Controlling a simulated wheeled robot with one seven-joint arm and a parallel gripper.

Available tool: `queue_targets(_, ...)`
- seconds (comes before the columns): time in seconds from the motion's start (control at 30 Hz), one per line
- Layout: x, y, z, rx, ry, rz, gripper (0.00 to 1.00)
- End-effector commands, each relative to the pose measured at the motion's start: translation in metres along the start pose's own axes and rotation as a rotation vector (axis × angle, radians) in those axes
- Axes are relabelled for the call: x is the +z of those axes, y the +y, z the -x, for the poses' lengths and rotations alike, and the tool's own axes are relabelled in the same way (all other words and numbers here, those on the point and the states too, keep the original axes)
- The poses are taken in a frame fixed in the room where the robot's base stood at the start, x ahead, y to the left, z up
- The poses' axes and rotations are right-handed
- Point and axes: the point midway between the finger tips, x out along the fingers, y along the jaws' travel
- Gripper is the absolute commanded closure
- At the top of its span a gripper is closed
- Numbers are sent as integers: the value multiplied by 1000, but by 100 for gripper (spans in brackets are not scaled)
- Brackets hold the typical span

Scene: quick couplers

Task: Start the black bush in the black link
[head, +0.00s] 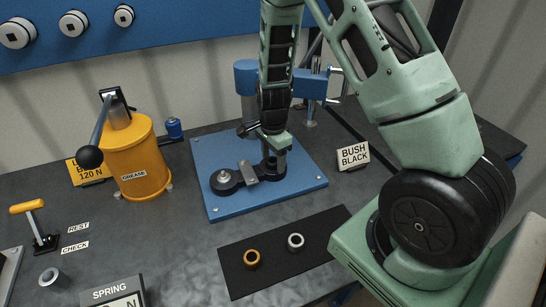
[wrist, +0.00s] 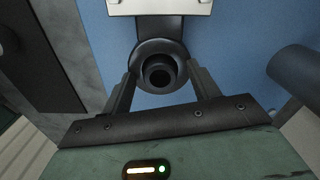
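The black link (head: 228,186) lies flat on a blue plate (head: 214,208), with a bolt through its left eye and a grey clamp across its middle. Its right eye is mostly hidden by my gripper (head: 272,160), which points down over it.
A black mat (head: 236,280) in front holds a bronze bush (head: 252,258) and a steel bush (head: 296,241). A blue fixture (head: 246,78) stands behind my gripper. A yellow grease pot (head: 136,160) stands at left, and a "BUSH BLACK" sign (head: 354,155) at right.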

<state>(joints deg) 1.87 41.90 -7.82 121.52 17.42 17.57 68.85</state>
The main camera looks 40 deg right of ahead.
Motion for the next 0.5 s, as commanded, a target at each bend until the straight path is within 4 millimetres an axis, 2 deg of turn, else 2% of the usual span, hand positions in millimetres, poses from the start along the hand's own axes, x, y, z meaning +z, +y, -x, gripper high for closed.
queue_targets(0.27,0,0,4,0,0,1,39)
queue_targets(0.37,0,-1,15,-3,1,2,39)
queue_targets(0.5,1,-2,42,-6,1,4,39)
